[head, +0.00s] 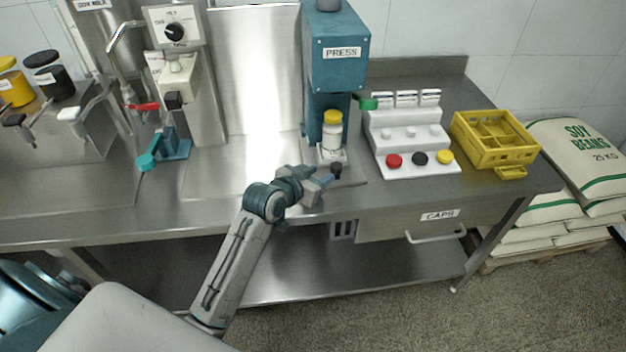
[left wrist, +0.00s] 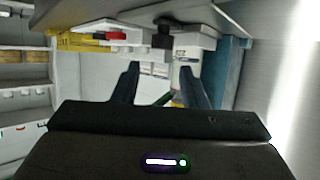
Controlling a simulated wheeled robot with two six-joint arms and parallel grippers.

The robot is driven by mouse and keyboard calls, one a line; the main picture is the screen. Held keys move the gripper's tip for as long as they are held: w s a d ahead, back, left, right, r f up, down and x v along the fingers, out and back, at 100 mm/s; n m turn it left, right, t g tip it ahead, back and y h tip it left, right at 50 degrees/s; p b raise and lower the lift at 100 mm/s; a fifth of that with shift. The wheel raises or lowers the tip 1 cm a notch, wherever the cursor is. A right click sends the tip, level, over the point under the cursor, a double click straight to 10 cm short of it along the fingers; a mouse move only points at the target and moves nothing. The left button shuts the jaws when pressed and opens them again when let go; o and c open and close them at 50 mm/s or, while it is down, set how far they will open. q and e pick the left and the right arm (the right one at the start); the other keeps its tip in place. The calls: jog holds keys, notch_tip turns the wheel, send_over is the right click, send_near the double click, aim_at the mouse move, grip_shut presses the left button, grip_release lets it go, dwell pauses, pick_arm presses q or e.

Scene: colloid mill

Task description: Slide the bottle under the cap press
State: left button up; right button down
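The white bottle (head: 332,137) with a yellow cap (head: 333,117) stands upright under the head of the blue cap press (head: 337,65). It rests on a small pale base (head: 331,154) at the foot of the press. My left gripper (head: 345,179) is just in front of that base, low over the bench's front edge, and apart from the bottle. Its two fingers (left wrist: 161,88) are spread with nothing held between them in the left wrist view. A dark knob (head: 336,168) sits close by the fingers. My right gripper is not in view.
A white cap stand (head: 408,142) with red, black and yellow caps is right of the press, beside a yellow crate (head: 495,140). A green piece (head: 368,103) juts from the press's right side. Bare steel bench (head: 235,165) lies left of the press.

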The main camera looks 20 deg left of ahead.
pick_arm(q)
jog(key=shift+v, duration=1.25)
jog(key=s+a+f+n+g+y, duration=0.1)
jog(key=s+f+g, duration=0.25)
jog(key=s, duration=0.65)
jog(key=s+a+f+g+y, duration=0.1)
jog(key=s+f+g+y, duration=0.3)
jog(key=s, duration=0.7)
jog(key=s+a+f+n+g+h, duration=0.15)
jog(key=s+f, duration=0.35)
jog(key=s, duration=0.5)
notch_tip(320, 180, down, 31)
jog(key=s+a+g, duration=0.1)
jog(key=a+g, duration=0.1)
jog(key=a, duration=0.1)
jog(key=s+f+g, duration=0.1)
jog(key=s+f, duration=1.7)
jog(key=shift+a, duration=0.45)
